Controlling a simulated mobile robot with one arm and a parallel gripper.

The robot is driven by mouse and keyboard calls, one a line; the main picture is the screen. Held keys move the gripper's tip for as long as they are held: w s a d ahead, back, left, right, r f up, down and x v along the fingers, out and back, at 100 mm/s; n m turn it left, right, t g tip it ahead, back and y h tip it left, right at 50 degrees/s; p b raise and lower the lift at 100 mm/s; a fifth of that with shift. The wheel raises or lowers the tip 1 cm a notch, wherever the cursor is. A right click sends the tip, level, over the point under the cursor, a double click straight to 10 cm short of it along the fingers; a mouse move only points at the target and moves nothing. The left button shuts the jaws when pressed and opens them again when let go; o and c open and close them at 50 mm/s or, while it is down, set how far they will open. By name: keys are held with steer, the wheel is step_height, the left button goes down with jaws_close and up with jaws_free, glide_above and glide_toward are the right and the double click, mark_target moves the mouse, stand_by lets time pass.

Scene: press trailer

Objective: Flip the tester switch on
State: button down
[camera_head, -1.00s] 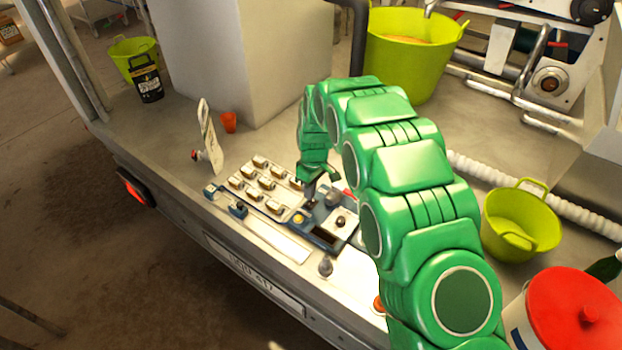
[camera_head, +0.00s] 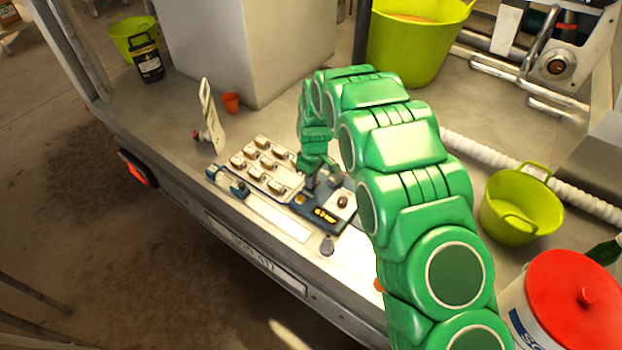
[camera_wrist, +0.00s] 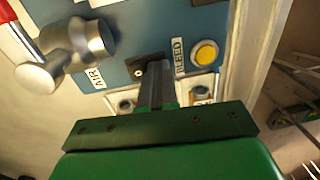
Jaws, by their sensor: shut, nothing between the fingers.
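The tester is a blue panel (camera_head: 298,210) beside the tray of small parts in the head view. Its small window (camera_head: 324,215) shows yellow lit marks. In the wrist view the blue panel (camera_wrist: 135,22) carries AIR and BLEED labels, a yellow button (camera_wrist: 205,53) and a metal valve (camera_wrist: 80,42) with a red part. A black plate (camera_wrist: 138,71) with a screw sits between the labels. My gripper (camera_wrist: 157,70) is shut and empty, its tips over this plate; they hide the switch, if it is there. In the head view my gripper (camera_head: 311,185) is over the panel.
A tray of several small parts (camera_head: 249,182) lies left of the panel. A grey knob-like piece (camera_head: 327,246) stands in front. A green tub (camera_head: 521,208) and a red-lidded bucket (camera_head: 575,300) stand right. A white upright plate (camera_head: 213,115) stands behind the tray.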

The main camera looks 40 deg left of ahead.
steer(key=shift+w+r, duration=0.25)
steer(key=shift+w, duration=0.55)
step_height(320, 180, up, 14)
steer(key=s, duration=0.1)
steer(key=shift+s, duration=0.35)
stand_by(0.4)
steer(key=shift+f, duration=0.1)
stand_by(0.3)
